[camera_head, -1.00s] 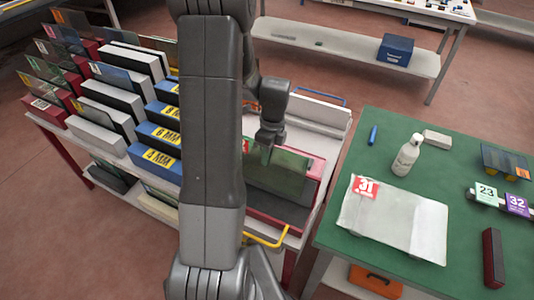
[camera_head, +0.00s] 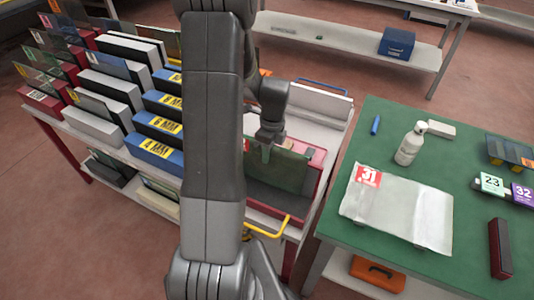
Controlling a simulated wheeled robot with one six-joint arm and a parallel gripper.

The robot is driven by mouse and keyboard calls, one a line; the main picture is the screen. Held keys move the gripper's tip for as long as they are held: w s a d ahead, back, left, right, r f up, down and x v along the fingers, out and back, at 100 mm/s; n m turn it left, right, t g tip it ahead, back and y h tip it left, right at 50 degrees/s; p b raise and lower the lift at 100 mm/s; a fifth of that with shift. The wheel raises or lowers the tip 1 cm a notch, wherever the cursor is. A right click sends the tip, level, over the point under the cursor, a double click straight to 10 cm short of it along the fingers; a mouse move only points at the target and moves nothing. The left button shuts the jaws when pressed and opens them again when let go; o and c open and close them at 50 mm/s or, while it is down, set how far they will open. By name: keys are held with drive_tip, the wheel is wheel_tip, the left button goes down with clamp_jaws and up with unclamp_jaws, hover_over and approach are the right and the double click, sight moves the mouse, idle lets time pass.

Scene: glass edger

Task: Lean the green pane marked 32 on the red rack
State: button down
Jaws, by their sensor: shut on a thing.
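A green pane (camera_head: 284,172) stands in the red rack (camera_head: 318,166) on the trolley, behind my arm, tilted against the rack's back. Its number is hidden; only a sliver of a red label shows beside my arm. My gripper (camera_head: 268,150) is at the top edge of this pane, shut on it. My arm covers the pane's left part, and I cannot tell whether its lower edge bears on the rack.
Right, a green table (camera_head: 385,118) carries a clear pane marked 31 (camera_head: 400,208), a white bottle (camera_head: 410,144) and tags 23 and 32. A yellow handle (camera_head: 268,230) sticks out at the trolley's front.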

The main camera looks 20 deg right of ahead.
drive_tip(key=shift+s+a+f, duration=0.2)
drive_tip(key=shift+s+f, duration=0.1)
drive_tip(key=shift+f, duration=0.2)
drive_tip(key=c, duration=1.5)
unclamp_jaws()
drive_tip(key=shift+a+r, duration=0.1)
drive_tip(key=shift+r, duration=0.25)
drive_tip(key=r, duration=0.4)
drive_tip(key=w+d+r, duration=0.1)
drive_tip(key=r, duration=0.4)
drive_tip(key=d+r, duration=0.1)
drive_tip(key=r, duration=0.4)
drive_tip(key=shift+w+d, duration=0.25)
drive_tip(key=shift+w, duration=0.1)
